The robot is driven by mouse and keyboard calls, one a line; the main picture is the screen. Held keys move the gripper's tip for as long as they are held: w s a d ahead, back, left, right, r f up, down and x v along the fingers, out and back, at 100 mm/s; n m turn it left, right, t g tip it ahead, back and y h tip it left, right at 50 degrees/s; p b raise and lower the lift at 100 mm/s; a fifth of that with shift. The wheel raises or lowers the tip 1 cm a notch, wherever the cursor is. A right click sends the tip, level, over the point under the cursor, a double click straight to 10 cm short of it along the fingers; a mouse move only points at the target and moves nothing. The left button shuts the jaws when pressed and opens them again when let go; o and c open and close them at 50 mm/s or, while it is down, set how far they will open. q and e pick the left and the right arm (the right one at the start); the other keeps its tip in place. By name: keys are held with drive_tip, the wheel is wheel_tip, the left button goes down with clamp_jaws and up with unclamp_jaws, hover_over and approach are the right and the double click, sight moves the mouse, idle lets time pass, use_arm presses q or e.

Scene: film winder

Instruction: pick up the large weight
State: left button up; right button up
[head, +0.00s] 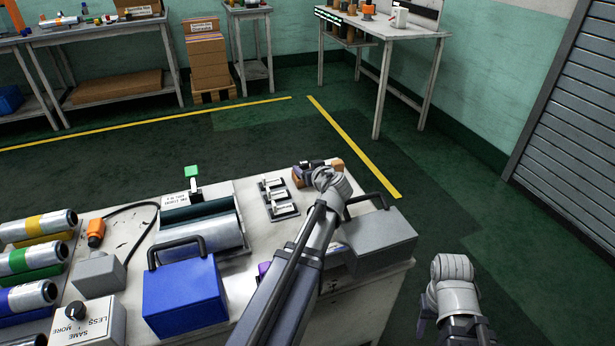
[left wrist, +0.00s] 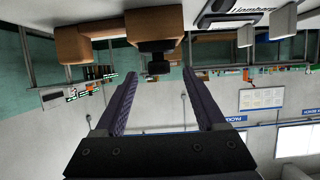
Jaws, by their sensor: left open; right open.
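Two handled weights stand on the white table. The blue weight (head: 185,297) is at the near middle, with a black handle on top. The grey weight (head: 380,240) is at the right end, partly hidden behind my left arm. I cannot tell for sure which is the large one. My left gripper (left wrist: 159,75) is open with nothing between its fingers. In the head view my left arm reaches over the table to its far edge, past both weights and touching neither visibly.
A roller unit with a green-topped lever (head: 192,175) and a switch panel (head: 278,197) stand behind the weights. Brown blocks (left wrist: 155,22) show close in the left wrist view. Film rolls and a LESS/SAME/MORE dial box (head: 88,325) are at the left.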

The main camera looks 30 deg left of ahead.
sight(301, 162)
use_arm(q)
drive_tip(key=shift+b+x, duration=1.35)
drive_tip(key=shift+x, duration=2.5)
drive_tip(key=shift+d, duration=0.2)
clamp_jaws()
